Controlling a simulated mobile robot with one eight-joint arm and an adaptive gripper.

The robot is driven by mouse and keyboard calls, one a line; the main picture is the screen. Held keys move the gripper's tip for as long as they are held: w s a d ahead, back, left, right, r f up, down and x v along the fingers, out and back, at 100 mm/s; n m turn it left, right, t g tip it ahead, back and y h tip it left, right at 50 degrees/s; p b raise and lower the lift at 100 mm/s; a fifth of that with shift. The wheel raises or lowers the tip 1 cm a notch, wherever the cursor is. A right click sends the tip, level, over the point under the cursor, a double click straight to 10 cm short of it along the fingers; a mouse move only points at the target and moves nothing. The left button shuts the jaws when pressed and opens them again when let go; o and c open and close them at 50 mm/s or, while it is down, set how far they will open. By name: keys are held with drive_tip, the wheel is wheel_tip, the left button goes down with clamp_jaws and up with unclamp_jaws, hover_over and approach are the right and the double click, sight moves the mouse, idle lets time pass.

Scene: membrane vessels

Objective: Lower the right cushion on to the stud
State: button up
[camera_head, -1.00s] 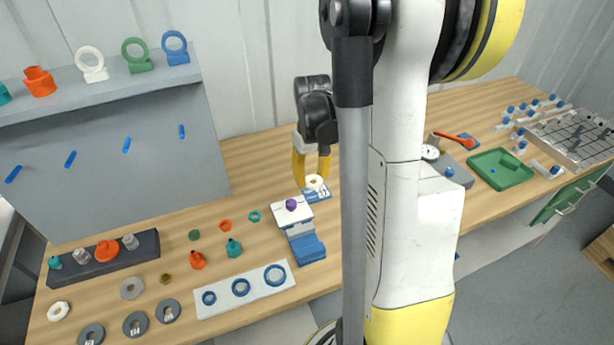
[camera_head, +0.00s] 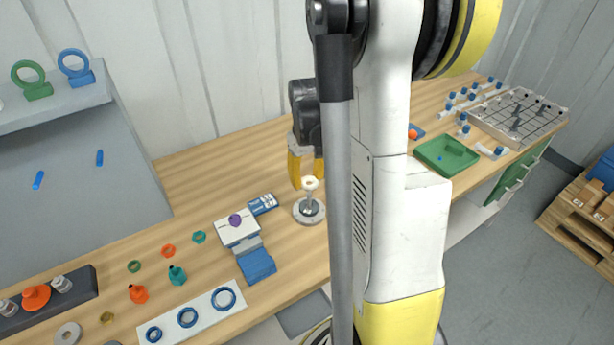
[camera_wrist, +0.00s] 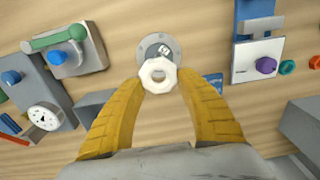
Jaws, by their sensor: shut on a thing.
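In the head view the cushion (camera_head: 310,184) shows at the tips of my gripper (camera_head: 306,180), partly covered by the fingers. The stud (camera_head: 309,203) stands upright on a round grey flange (camera_head: 300,217). The cushion appears at the top of the stud; I cannot tell whether they touch. In the wrist view the flange (camera_wrist: 168,41) shows just beyond the cushion, which hides part of it.
A white-and-blue stand with a purple knob (camera_head: 252,246) is left of the flange, with a blue card-like device (camera_head: 262,204) behind it. A green tray (camera_head: 428,149) lies to the right. A dial gauge (camera_wrist: 43,117) shows in the wrist view. Bare wood lies behind the flange.

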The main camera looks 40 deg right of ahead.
drive_tip(key=shift+f+b, duration=2.45)
drive_tip(key=shift+f, duration=0.85)
drive_tip(key=o, duration=0.9)
wheel_tip(320, 180, up, 12)
drive_tip(key=shift+r, duration=0.1)
